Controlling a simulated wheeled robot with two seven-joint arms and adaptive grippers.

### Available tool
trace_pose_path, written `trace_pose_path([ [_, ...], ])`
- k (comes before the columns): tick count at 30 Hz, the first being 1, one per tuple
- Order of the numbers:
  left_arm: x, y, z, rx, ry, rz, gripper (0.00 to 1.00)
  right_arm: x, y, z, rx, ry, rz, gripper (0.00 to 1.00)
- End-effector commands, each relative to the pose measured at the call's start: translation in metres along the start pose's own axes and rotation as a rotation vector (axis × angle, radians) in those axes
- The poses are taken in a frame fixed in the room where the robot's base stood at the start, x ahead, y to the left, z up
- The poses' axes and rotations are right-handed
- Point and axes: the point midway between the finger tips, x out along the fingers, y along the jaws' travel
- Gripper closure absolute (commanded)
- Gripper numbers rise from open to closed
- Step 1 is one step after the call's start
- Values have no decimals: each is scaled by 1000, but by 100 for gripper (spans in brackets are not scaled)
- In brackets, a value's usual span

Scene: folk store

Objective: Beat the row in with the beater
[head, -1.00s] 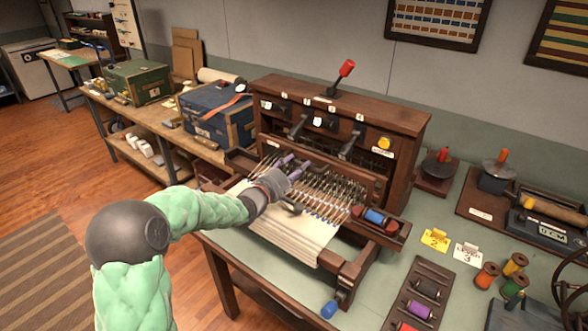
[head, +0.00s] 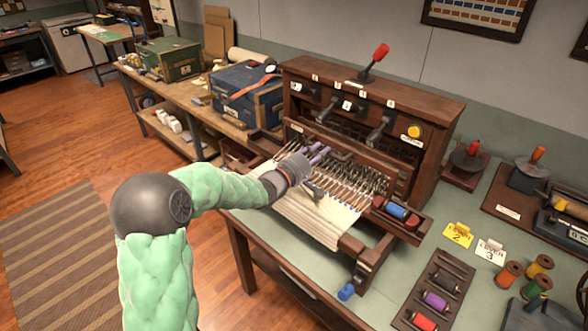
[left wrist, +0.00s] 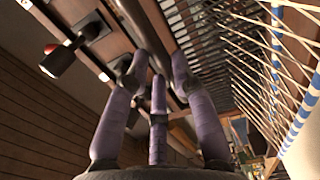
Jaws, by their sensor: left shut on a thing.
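A small wooden loom stands on the table, with cream cloth (head: 322,217) at its front and pale warp threads (head: 345,187) running back under its tall wooden housing (head: 430,112). My left gripper (head: 318,154) reaches in from the left, over the left part of the threads. Its purple fingers also show in the left wrist view (left wrist: 158,75), shut around part of a dark wooden bar (left wrist: 137,22) that seems to be the beater. The hand hides most of the grip. My right gripper is not in view.
A shuttle tray with a blue spool (head: 397,211) sits at the loom's right side. A rack of coloured spools (head: 435,300) and number cards (head: 458,234) lie farther right. A blue chest (head: 250,95) stands on the bench to the left.

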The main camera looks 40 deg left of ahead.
Motion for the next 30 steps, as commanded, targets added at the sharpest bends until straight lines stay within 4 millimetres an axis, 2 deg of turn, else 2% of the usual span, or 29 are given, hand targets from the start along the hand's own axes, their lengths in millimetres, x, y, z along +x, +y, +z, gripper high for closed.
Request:
trace_pose_path([
  [1, -6, -10, -1, -9, 6, -21, 96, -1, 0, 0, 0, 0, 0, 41],
  [30, -81, -12, 0, -14, 6, -27, 96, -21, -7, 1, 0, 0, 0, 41],
])
